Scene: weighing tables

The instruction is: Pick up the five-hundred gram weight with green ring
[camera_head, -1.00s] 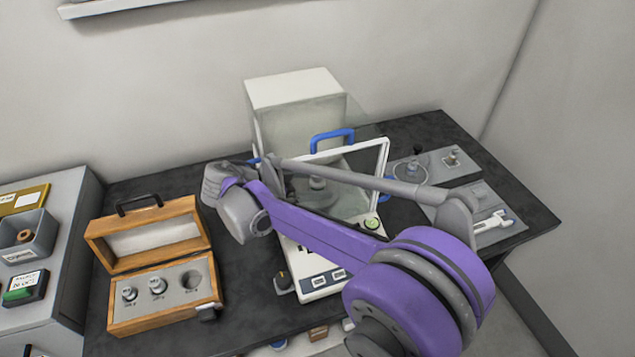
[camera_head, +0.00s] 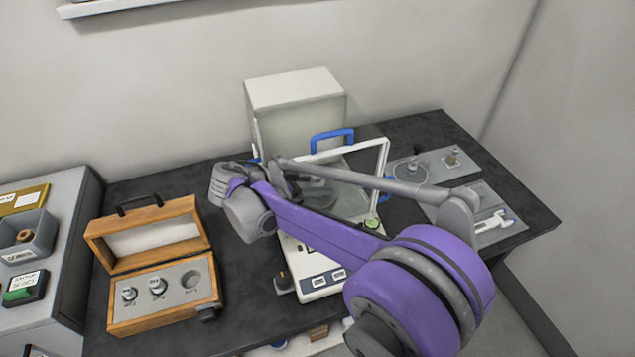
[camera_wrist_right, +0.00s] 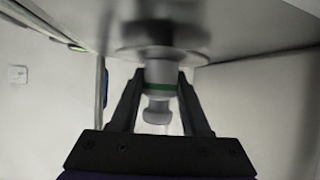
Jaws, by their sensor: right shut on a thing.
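In the right wrist view, the silvery weight with a green ring (camera_wrist_right: 158,87) is between the two dark fingers of my right gripper (camera_wrist_right: 158,76). The gripper is shut on it, and its knob points toward the wrist. A round grey disc (camera_wrist_right: 150,36) lies just beyond the weight's far end; I cannot tell whether they touch. In the head view, my purple right arm reaches across the white balance (camera_head: 312,288), and the gripper and weight cannot be made out clearly. My left gripper is not in view.
An open wooden case (camera_head: 118,323) to the left holds two weights and an empty round recess. The balance has a glass front with a white frame and blue handle (camera_head: 332,137). A grey plate (camera_head: 470,162) with small items lies right.

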